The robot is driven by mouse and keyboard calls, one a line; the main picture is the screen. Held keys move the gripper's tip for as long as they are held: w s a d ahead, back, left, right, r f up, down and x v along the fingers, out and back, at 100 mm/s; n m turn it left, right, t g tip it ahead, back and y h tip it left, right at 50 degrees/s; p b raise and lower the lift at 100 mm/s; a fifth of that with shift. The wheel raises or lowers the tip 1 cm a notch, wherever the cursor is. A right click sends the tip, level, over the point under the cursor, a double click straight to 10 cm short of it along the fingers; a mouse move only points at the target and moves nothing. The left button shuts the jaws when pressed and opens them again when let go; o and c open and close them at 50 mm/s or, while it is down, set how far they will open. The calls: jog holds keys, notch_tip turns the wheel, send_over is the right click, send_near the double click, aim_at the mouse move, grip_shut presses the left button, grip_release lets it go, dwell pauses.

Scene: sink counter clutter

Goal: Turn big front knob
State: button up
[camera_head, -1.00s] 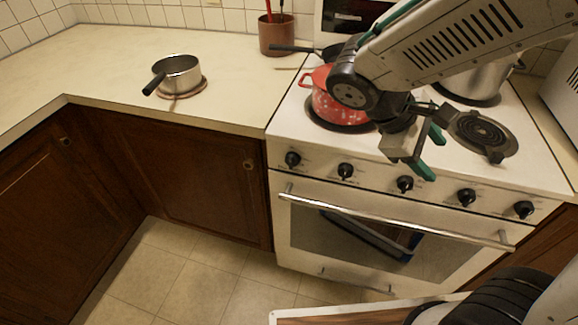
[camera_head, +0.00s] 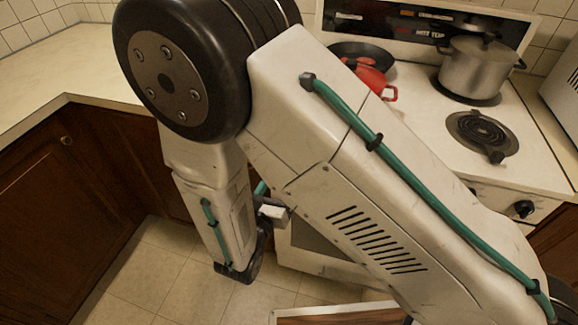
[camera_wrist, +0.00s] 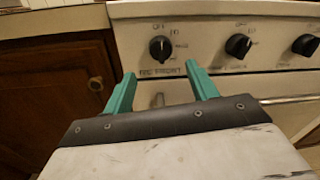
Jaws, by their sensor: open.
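Black knobs sit on the white front panel of the stove (camera_wrist: 200,30). In the wrist view the leftmost knob (camera_wrist: 160,49) lies just beyond and between my fingertips, apart from them. A second knob (camera_wrist: 238,45) is to the right of my fingers and a third knob (camera_wrist: 305,44) is at the right edge. The label under the leftmost knob is too blurred to read. My gripper (camera_wrist: 160,74) is open and empty, with two teal fingers pointing at the panel. In the head view my arm hides most knobs; only the rightmost knob (camera_head: 522,208) shows clearly.
A red pot (camera_head: 370,80), a dark pan (camera_head: 360,55) and a steel pot (camera_head: 475,70) stand on the stove top. A bare coil burner (camera_head: 482,130) is at the front right. The oven handle (camera_wrist: 290,99) runs below the knobs. A wooden cabinet (camera_wrist: 60,90) is at left.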

jog(key=x, duration=0.7)
jog(key=shift+d, duration=0.1)
jog(key=c, duration=1)
